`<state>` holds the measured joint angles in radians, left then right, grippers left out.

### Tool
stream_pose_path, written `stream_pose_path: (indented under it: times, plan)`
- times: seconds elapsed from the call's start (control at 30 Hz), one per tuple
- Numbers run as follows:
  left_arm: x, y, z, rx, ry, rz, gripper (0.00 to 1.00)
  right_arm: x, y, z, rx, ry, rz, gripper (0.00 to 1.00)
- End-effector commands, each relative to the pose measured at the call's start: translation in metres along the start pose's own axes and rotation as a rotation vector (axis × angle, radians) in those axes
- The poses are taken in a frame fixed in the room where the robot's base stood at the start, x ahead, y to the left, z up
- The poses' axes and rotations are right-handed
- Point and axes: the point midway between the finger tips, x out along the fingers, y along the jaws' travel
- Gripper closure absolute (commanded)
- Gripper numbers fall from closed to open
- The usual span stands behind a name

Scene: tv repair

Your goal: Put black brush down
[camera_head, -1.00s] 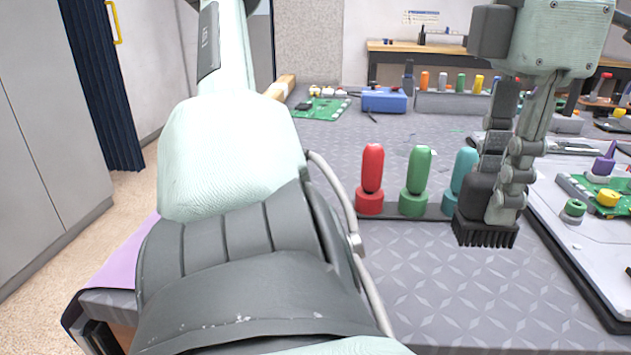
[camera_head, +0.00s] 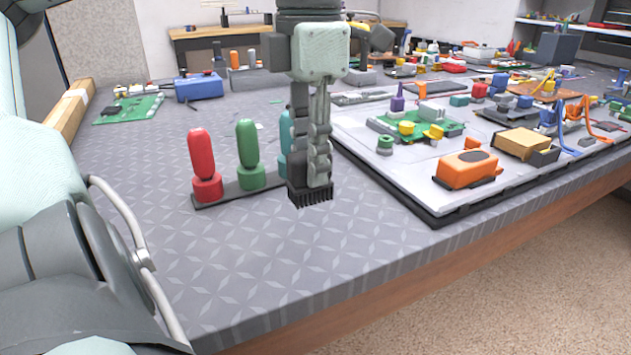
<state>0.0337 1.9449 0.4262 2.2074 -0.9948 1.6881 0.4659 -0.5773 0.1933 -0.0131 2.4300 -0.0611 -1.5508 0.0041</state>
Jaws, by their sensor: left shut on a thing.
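The black brush (camera_head: 310,198) is in my left gripper (camera_head: 309,176), bristles pointing down. The left gripper is shut on it, fingers pointing down, at the middle of the picture. The brush is in front of the right end of a dark holder strip (camera_head: 231,196) and partly hides a teal-handled tool (camera_head: 285,130). I cannot tell whether the bristles touch the grey patterned table (camera_head: 230,270). My right gripper is not in view.
A red-handled tool (camera_head: 202,152) and a green-handled tool (camera_head: 248,145) stand upright in the strip. A large panel (camera_head: 400,165) with an orange device (camera_head: 467,167) lies to the right. The table's front is clear. A blue box (camera_head: 198,87) is further back.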

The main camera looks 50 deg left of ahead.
Motion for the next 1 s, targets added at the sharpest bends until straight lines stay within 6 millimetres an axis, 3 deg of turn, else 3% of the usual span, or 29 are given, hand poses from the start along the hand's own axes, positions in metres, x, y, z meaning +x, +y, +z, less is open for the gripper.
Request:
stream_pose_path:
  times: [0.2, 0.37, 0.6, 1.0]
  plan:
    - [0.019, 0.022, 0.023, -0.001, 0.002, 0.000, 1.00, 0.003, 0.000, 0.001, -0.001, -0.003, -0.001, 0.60]
    - [0.027, 0.025, 0.026, 0.001, -0.001, 0.000, 1.00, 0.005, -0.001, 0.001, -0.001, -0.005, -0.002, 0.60]
    - [0.059, 0.025, 0.026, 0.000, 0.000, -0.001, 1.00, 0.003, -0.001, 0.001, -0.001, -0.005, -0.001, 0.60]
    - [0.063, 0.025, 0.026, -0.001, -0.002, 0.001, 1.00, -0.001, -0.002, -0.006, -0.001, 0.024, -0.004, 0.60]
